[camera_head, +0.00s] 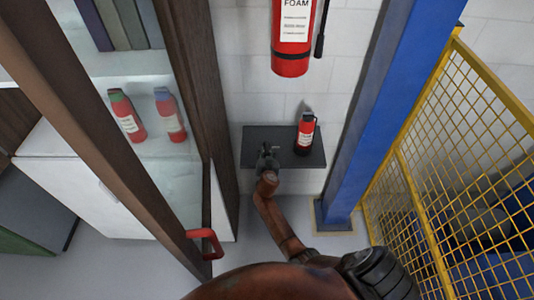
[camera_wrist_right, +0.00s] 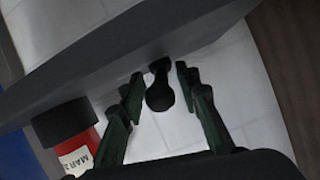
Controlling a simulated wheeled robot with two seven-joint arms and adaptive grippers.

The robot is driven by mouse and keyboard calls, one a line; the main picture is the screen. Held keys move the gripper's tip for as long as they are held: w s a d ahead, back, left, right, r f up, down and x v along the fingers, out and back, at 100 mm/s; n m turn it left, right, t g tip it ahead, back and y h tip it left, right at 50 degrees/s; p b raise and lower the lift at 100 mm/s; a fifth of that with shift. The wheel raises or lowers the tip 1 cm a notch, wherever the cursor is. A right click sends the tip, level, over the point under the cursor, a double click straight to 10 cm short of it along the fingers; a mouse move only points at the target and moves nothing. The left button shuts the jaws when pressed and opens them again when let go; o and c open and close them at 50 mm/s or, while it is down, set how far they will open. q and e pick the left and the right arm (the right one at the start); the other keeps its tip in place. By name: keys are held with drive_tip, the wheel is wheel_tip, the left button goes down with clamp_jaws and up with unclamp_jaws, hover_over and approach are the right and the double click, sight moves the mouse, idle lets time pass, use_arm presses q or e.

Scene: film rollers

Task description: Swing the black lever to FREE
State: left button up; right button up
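In the right wrist view a black lever (camera_wrist_right: 160,92) with a rounded end sticks out from the edge of a dark grey shelf. My right gripper (camera_wrist_right: 160,85) is open, with one green-black finger on each side of the lever and a gap visible on both sides. In the head view the right gripper (camera_head: 267,150) is at the front of the dark grey shelf (camera_head: 255,135) on the wall and hides the lever there. No FREE marking is readable. My left gripper does not show.
A small red extinguisher (camera_head: 305,135) stands on the shelf, just right of the gripper; a large FOAM extinguisher (camera_head: 291,45) hangs above. A glass cabinet door with a red handle (camera_head: 206,243) is left. A blue post (camera_head: 372,110) and yellow mesh fence (camera_head: 440,150) are right.

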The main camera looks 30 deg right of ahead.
drive_tip(key=shift+c, duration=0.7)
clamp_jaws()
drive_tip(key=shift+d, duration=0.1)
